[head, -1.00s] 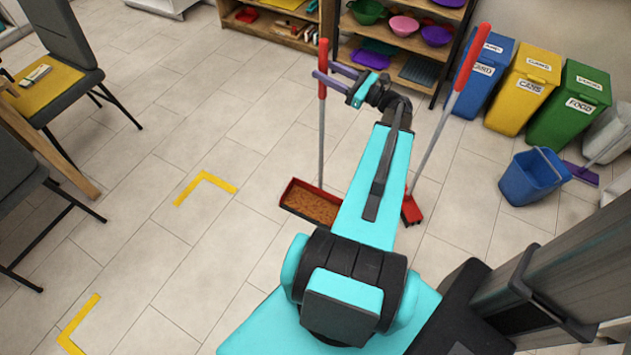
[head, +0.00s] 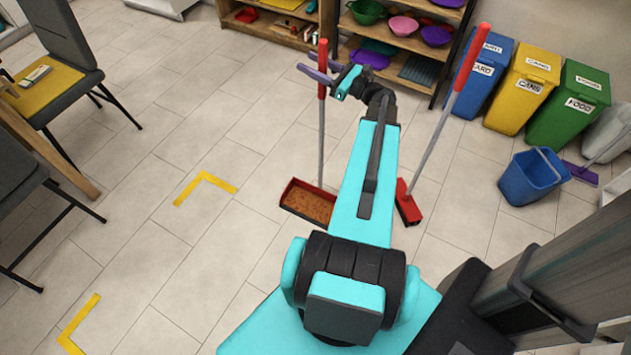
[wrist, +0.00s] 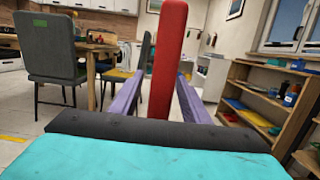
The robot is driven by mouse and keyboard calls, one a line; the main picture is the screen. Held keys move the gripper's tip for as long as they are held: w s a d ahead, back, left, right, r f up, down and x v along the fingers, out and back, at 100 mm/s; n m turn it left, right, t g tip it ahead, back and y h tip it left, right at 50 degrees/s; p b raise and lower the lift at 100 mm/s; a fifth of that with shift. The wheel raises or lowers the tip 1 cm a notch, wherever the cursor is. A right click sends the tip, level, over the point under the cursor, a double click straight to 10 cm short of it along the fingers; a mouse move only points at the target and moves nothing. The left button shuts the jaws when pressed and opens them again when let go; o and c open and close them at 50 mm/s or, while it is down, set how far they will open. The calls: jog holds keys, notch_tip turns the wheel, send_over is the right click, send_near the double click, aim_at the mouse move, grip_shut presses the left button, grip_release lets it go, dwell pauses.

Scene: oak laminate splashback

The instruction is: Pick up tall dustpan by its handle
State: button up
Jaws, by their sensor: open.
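The tall dustpan (head: 308,203) stands on the tiled floor, with a red-edged pan holding brown debris. A thin grey pole rises from it to a long red handle (head: 323,70), upright in the head view. My gripper (head: 305,61) is at handle height with its two purple fingers apart and pointing left, one on each side of the handle. In the wrist view, the red handle (wrist: 168,60) stands between the open fingers of my gripper (wrist: 163,80). Whether either finger touches it cannot be told.
A broom with a red handle (head: 471,58) and red head (head: 407,203) leans close to the right of my arm. A wooden shelf (head: 392,42), coloured bins (head: 524,88) and a blue bucket (head: 533,178) stand behind and right.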

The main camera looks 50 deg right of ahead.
dwell(0.3)
grip_shut()
jog(key=shift+r, duration=0.1)
dwell(1.2)
